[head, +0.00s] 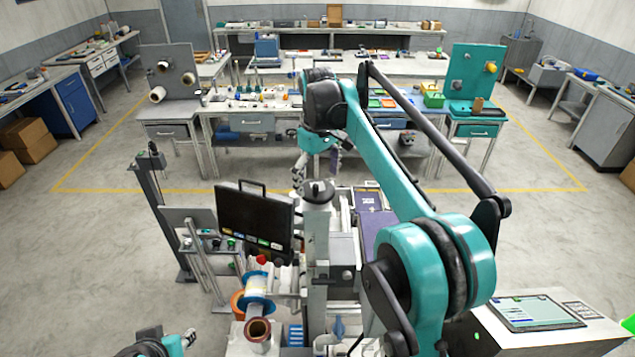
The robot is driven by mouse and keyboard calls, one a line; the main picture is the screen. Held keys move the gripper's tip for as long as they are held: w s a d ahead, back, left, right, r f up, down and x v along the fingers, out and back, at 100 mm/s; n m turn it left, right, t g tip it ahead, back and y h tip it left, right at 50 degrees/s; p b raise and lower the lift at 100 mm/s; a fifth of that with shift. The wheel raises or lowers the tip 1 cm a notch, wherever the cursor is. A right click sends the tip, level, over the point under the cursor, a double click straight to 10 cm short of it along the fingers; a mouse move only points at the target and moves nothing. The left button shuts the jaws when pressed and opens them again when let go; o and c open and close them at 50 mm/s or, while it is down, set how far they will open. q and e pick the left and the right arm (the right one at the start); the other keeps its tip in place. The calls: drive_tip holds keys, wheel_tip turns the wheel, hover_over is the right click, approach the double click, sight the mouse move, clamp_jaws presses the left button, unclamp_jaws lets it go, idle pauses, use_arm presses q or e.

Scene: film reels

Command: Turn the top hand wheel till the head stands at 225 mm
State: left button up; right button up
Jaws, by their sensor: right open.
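The top hand wheel (318,190) is a dark disc on top of a pale upright column (316,235) in the middle of the head view. My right gripper (313,172) hangs just above and behind the wheel, pointing down, with its jaws open. Whether a finger touches the wheel is unclear. No millimetre scale or reading of the head can be made out. My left gripper (187,338) is only partly in view at the bottom left edge, away from the wheel; its jaws are too small and cut off to judge.
A black screen panel (253,220) stands left of the column. Reels and a spool (258,285) sit below it. A tablet (531,312) lies on a cabinet at the lower right. Workbenches (255,108) stand behind, with open floor between.

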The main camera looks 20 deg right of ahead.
drive_tip(key=shift+w+f, duration=0.25)
drive_tip(key=shift+f, duration=0.5)
drive_tip(key=shift+s+r, duration=0.1)
drive_tip(key=shift+s, duration=0.4)
drive_tip(key=shift+w, duration=0.25)
drive_tip(key=c, duration=1.2)
drive_tip(key=shift+o, duration=0.2)
drive_tip(key=shift+m, duration=0.3)
